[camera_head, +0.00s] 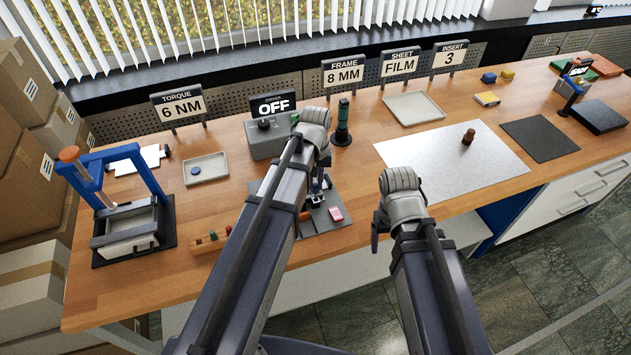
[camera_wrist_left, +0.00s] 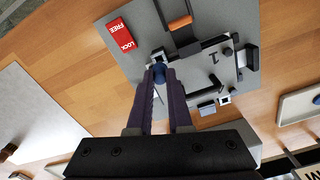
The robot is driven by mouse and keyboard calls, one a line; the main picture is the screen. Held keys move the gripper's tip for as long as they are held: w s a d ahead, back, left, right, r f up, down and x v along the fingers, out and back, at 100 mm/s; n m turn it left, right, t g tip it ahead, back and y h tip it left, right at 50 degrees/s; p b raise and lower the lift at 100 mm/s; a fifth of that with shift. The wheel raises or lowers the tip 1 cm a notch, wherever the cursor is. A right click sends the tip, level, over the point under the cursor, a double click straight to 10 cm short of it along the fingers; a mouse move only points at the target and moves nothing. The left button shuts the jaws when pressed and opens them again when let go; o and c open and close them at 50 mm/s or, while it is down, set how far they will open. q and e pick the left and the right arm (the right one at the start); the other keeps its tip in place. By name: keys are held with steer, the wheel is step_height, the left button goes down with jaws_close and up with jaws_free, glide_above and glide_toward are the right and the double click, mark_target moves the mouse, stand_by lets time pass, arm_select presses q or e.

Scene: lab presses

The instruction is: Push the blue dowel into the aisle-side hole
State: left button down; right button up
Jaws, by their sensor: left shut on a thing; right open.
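My left gripper (camera_wrist_left: 160,78) is shut on the blue dowel (camera_wrist_left: 159,72), whose blue end shows between the fingertips. The fixture is a grey plate (camera_wrist_left: 140,24) with a dark clamp, an orange handle (camera_wrist_left: 180,23) and a red LOCK/FREE label (camera_wrist_left: 119,37). The dowel is over the plate, close to a small white-edged spot (camera_wrist_left: 157,56) on the aisle side; I cannot tell whether it touches or enters a hole. Another white-edged spot (camera_wrist_left: 224,99) lies toward the wall. In the head view my left arm partly hides the fixture plate (camera_head: 330,222). My right gripper (camera_head: 379,228) is open and empty near the front edge.
A wooden rack (camera_head: 205,246) with several coloured pegs stands left of my left arm. A blue-framed press (camera_head: 122,160) is further left. A grey box (camera_head: 265,141) with an OFF sign and a dark-green column (camera_head: 343,122) stand behind. A white sheet (camera_head: 490,160) lies right.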

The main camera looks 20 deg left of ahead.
mark_target(315, 184)
arm_select(q)
steer(key=shift+f+b, duration=2.1)
steer(key=c, duration=0.8)
jaws_free()
steer(key=shift+o, duration=0.2)
steer(key=shift+r, duration=0.2)
step_height(315, 184, up, 8)
steer(key=p, duration=0.8)
steer(key=shift+f, duration=0.15)
steer(key=shift+d+f, duration=0.1)
steer(key=s+d+f+m+y+b, duration=0.1)
steer(key=s+d+m, duration=0.6)
steer(key=s+d, duration=0.3)
steer(key=s, duration=0.4)
steer(key=shift+s+d+f+b, duration=0.2)
steer(key=shift+f+b, duration=0.1)
steer(key=shift+b, duration=0.1)
